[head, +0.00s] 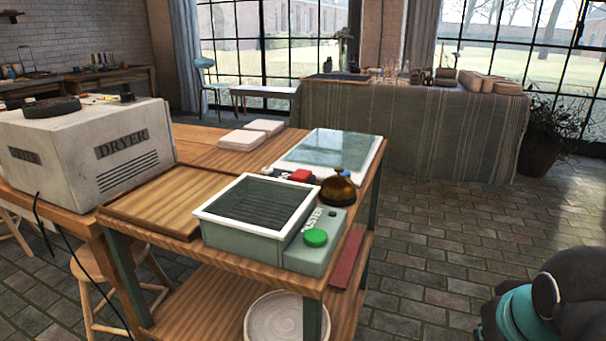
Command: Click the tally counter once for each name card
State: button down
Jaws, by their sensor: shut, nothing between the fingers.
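I cannot make out a tally counter or any name cards in the head view. Two flat white slabs (252,134) lie on the wooden worktable (205,147), too plain to tell what they are. A brass dome (338,190) sits at the table's right edge, beside a grey-green box (240,240) with a dark ribbed top and a green button (316,237). My gripper is not in view; only dark and teal parts of my arm show at the lower right.
A white box marked DRYER (85,150) stands at the table's left. A wooden tray (150,200) is in front. A glass-topped white unit (330,155) with a red button (301,175) is behind. A cloth-covered table (430,130) stands farther back.

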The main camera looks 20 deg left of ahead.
jog(key=w+a+r+n, duration=0.3)
jog(key=w+a+r, duration=0.4)
jog(key=w+r, duration=0.3)
notch_tip(320, 180, up, 11)
jog(key=n+t+y+b, duration=0.1)
jog(key=n+t, duration=0.2)
jog(key=n, duration=0.3)
send_over(300, 174)
jog(key=shift+f, duration=0.15)
jog(key=shift+f+b, duration=0.1)
jog(key=shift+b, duration=0.2)
notch_tip(300, 174, down, 7)
jog(key=b, duration=0.7)
jog(key=shift+f, duration=0.1)
jog(key=shift+f+b, duration=0.7)
